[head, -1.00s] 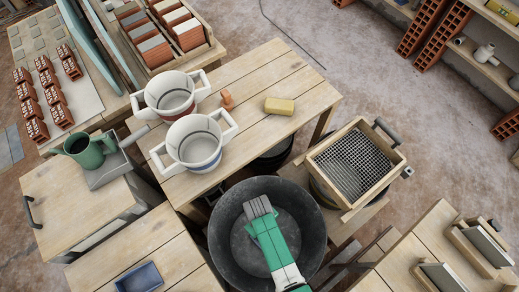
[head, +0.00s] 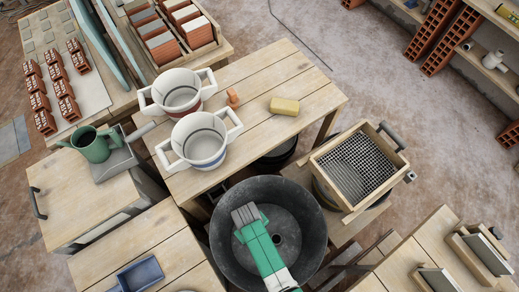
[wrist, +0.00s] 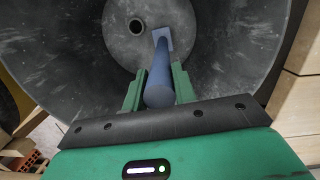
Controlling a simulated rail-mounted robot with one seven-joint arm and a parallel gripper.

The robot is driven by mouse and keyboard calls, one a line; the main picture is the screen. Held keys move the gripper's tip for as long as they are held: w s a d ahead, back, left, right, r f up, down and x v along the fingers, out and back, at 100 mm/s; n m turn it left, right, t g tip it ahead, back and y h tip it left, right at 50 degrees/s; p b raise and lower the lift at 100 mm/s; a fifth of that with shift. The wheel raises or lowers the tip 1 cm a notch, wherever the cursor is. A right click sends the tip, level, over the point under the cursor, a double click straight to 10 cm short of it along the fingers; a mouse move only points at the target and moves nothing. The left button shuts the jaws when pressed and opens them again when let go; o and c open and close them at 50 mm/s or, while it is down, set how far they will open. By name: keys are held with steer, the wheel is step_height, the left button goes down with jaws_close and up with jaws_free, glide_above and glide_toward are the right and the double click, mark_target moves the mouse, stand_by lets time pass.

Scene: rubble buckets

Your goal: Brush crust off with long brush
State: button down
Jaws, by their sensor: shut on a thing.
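My gripper (wrist: 157,80) is shut on the blue cylindrical handle of the long brush (wrist: 160,75). The brush points down into a large dark grey tub (wrist: 235,50), with a paler blue, flat end deep inside. I cannot tell whether that end touches the tub. In the head view my green arm reaches over the tub (head: 312,225) and hides the brush. Two white two-handled buckets stand on the wooden table: one with a red band (head: 181,108) and one with a blue band (head: 207,163). Each has a dark ring line inside. I cannot clearly make out any crust.
A yellow sponge (head: 284,105) and a small orange object (head: 233,97) lie on the table. A framed sieve (head: 318,160) stands right of the tub. A green watering can (head: 93,145) is at the left. Wooden benches border the tub.

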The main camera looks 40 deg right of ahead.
steer(key=a, duration=0.4)
steer(key=shift+w+f, duration=0.15)
steer(key=shift+f, duration=0.1)
steer(key=shift+s+d+r+p, duration=0.1)
steer(key=shift+s+d+p, duration=0.1)
steer(key=shift+d, duration=0.35)
steer(key=shift+s+d+p, duration=0.15)
steer(key=shift+s+d, duration=0.05)
steer(key=shift+d, duration=0.4)
steer(key=d, duration=0.6)
steer(key=shift+r, duration=0.2)
steer(key=shift+d, duration=0.1)
